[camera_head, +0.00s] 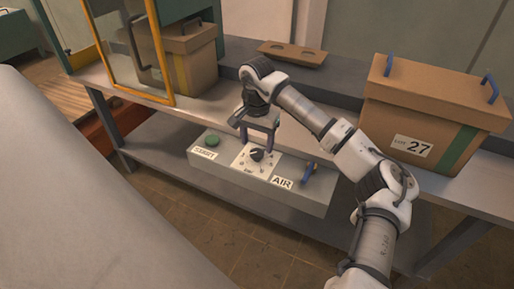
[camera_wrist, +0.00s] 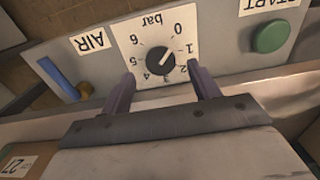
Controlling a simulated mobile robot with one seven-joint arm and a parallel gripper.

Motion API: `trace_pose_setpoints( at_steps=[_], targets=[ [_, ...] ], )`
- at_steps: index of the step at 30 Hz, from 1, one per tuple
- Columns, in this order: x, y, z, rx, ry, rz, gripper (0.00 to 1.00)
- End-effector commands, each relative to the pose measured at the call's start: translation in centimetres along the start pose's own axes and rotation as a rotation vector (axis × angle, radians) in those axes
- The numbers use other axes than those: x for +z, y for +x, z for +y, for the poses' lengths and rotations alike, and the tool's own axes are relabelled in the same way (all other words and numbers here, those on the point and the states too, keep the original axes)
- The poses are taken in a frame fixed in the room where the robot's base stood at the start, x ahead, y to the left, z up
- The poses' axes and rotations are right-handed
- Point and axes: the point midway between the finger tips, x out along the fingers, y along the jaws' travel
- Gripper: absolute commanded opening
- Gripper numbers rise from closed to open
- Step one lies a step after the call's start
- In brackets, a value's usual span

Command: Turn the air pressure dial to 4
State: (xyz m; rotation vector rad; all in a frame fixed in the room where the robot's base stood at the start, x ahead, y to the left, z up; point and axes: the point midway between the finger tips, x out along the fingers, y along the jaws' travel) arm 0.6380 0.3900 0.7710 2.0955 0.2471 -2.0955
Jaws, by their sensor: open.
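The air pressure dial is a round black knob (camera_wrist: 161,61) on a white plate marked "bar", numbered 0 to 6. It appears upside down in the wrist view. A light line on the knob points to the upper right, between 0 and 1 and seemingly nearer 1. In the head view the dial (camera_head: 257,155) is on the grey control box (camera_head: 313,196). My gripper (camera_wrist: 163,84) is open and empty. In the wrist view its two purple fingers stand apart on either side of the dial's lower part; contact is not visible. My gripper (camera_head: 257,142) appears just above the dial in the head view.
A green button (camera_wrist: 271,37) labelled START and a blue lever (camera_wrist: 58,78) beside the AIR label flank the dial. Above stand a carton labelled 27 (camera_head: 408,107) and a yellow-framed glass door (camera_head: 170,55).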

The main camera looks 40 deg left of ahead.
Motion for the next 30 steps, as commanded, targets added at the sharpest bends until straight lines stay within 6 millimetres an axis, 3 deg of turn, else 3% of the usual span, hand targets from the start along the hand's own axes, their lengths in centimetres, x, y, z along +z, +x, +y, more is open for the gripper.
trace_pose_setpoints(
  at_steps=[6, 18, 28, 30],
  targets=[
    [0.1, 2.7, 0.0, -0.002, 0.000, -0.002, 0.61],
    [0.0, 3.3, -0.1, -0.002, 0.000, 0.001, 0.60],
    [0.0, 3.3, -0.1, -0.001, 0.000, 0.000, 0.17],
    [0.0, 3.3, -0.1, -0.001, 0.001, 0.000, 0.17]
  ],
)
